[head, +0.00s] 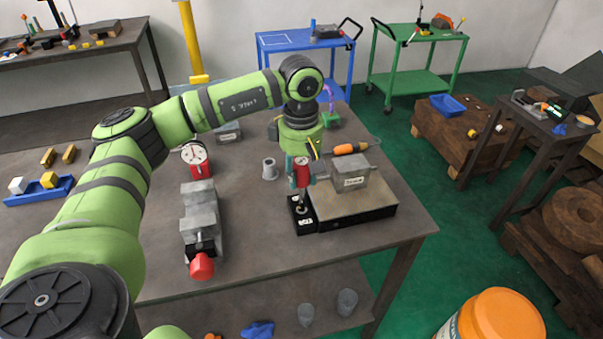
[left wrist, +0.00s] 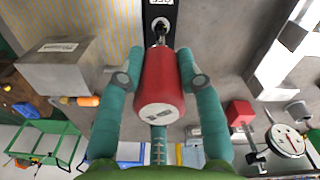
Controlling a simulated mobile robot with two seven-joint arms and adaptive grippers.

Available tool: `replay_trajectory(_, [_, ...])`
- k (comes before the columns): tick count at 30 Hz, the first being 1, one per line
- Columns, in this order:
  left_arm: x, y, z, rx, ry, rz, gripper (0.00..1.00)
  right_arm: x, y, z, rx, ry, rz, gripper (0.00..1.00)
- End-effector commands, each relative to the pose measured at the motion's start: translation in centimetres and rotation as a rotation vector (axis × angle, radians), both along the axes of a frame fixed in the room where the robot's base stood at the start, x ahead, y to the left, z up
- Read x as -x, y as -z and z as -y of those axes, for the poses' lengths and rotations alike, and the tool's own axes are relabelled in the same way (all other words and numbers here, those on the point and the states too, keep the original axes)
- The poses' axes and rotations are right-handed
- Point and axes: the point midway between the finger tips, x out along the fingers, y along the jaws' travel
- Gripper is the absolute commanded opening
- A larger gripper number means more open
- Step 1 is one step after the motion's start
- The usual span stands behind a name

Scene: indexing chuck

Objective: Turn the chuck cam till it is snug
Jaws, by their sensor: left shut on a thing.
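The chuck (head: 352,197) is a flat block with a tan top plate and a black base, near the right side of the table. A black piece with a white label (head: 305,223) is at its left end. A red handle (head: 301,171) stands upright above this piece on a thin metal shaft. My left gripper (head: 300,165) reaches down from above, its teal fingers shut on the red handle. In the left wrist view the fingers flank the handle (left wrist: 163,85), and its shaft ends at a round socket (left wrist: 160,25) in the black piece. My right gripper is not in view.
A grey block (head: 350,175) stands on the chuck plate. An orange-handled tool (head: 349,148) lies behind it. A vise with a red knob (head: 199,220), a dial indicator (head: 196,160) and a small grey cylinder (head: 269,168) stand to the left. The table's front right is clear.

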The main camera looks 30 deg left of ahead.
Motion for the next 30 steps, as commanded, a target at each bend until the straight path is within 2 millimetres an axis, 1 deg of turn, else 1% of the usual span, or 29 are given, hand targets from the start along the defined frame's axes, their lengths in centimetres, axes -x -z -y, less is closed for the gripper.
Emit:
replay_trajectory(7, [0.0,0.0,0.0,0.0,0.014,0.001,0.0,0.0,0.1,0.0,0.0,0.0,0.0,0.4])
replay_trajectory(15, [0.0,0.1,0.0,0.0,0.263,0.0,0.0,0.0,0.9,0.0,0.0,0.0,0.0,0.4])
replay_trajectory(18, [0.0,0.0,0.0,0.0,0.298,0.0,0.0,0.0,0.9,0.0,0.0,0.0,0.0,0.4])
replay_trajectory(26, [0.0,0.0,0.0,0.0,0.307,0.0,0.0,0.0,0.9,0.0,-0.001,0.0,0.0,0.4])
replay_trajectory(30, [0.0,0.1,0.0,0.0,0.434,0.002,0.0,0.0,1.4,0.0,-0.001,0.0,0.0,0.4])
